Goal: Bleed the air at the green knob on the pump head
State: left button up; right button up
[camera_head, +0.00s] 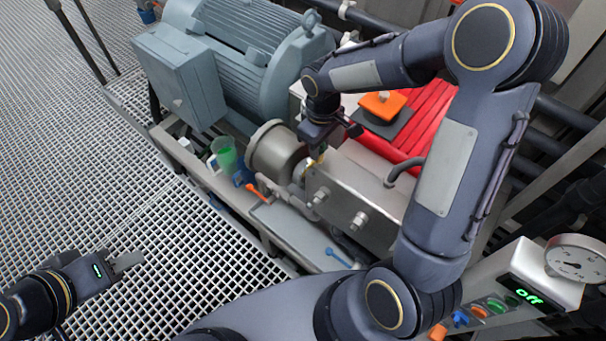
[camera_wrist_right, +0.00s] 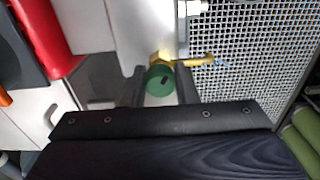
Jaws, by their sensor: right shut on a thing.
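The green knob (camera_wrist_right: 160,79) shows in the right wrist view, in front of a brass fitting (camera_wrist_right: 190,62) with a short side spout. My right gripper (camera_wrist_right: 160,88) has its two fingers on either side of the knob and is shut on it. In the head view my right gripper (camera_head: 319,150) reaches down at the pump head (camera_head: 350,190), a steel block, and mostly hides the knob. My left gripper (camera_head: 128,262) is over the floor grating at the lower left, away from the pump. Its fingers look close together, but their gap is unclear.
A grey motor (camera_head: 250,45) stands behind the pump. A green cup (camera_head: 224,152) stands left of the pump head. An orange-handled valve (camera_head: 258,194) and a blue-handled valve (camera_head: 338,257) sit low in front.

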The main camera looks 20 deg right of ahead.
jog(key=shift+f+m+b, duration=0.1)
jog(key=shift+m+b, duration=0.2)
jog(key=shift+m, duration=1.1)
jog(key=m+b, duration=0.1)
jog(key=m, duration=0.9)
jog(key=o, duration=1)
jog(key=shift+c, duration=0.2)
jog(key=shift+r, duration=0.2)
notch_tip(320, 180, up, 8)
jog(key=shift+f, duration=0.2)
jog(key=shift+s, duration=0.1)
